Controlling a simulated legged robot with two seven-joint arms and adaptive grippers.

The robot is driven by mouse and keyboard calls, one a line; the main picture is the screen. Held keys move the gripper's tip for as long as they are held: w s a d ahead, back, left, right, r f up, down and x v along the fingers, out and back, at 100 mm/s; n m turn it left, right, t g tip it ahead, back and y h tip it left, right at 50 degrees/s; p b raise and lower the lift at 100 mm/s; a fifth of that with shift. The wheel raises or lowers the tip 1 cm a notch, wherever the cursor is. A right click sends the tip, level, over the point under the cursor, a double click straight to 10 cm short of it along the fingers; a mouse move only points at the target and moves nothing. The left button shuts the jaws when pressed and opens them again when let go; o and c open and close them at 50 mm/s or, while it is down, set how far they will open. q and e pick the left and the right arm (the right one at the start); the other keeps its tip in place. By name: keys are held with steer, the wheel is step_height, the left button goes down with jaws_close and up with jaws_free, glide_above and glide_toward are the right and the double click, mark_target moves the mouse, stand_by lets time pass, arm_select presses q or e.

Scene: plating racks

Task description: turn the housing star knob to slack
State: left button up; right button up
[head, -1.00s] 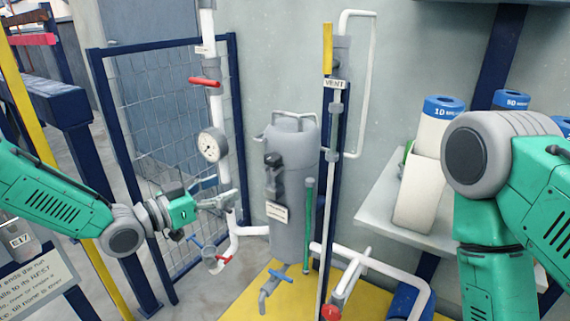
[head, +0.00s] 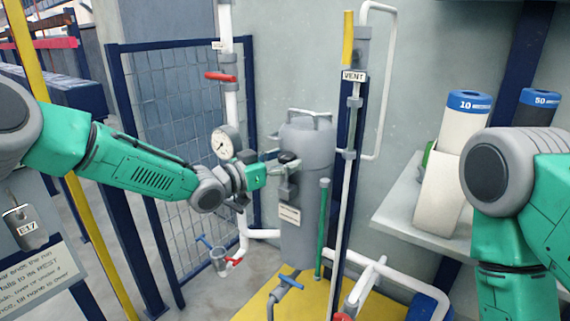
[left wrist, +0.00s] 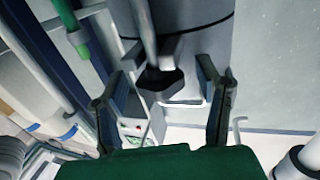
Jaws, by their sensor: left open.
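The grey housing (head: 302,225) stands upright against the wall, mid picture in the head view. The dark star knob (head: 289,157) sticks out from its front left side, above a small label. My left gripper (head: 274,160) comes in from the left at the knob's height, close to it. In the left wrist view the star knob (left wrist: 160,82) lies between the two spread fingers of my left gripper (left wrist: 160,72), with a gap on both sides. The gripper is open and empty; contact with the knob is not visible. My right gripper is out of view; only its arm shows.
A gauge (head: 225,142) and white pipe with a red handle (head: 220,76) stand close by my left wrist. A blue post with a VENT sign (head: 354,76) and a green rod (head: 323,228) are right of the knob. A shelf (head: 405,208) holds labelled containers.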

arm_select(q)
steer(key=shift+d, duration=0.1)
steer(key=c, duration=1.2)
steer(key=shift+n+t+y, duration=0.4)
steer(key=shift+d+r+n+t+y+p, duration=0.1)
steer(key=shift+n+t+y+p, duration=0.3)
steer(key=shift+n+t+y, duration=0.15)
steer(key=n+t+y+p, duration=0.3)
steer(key=y, duration=0.1)
steer(key=shift+s+d+y, duration=0.1)
steer(key=shift+y, duration=0.15)
steer(key=shift+n+t+y, duration=0.35)
steer(key=shift+n+y, duration=0.3)
steer(key=shift+y, duration=0.05)
steer(key=shift+p, duration=0.3)
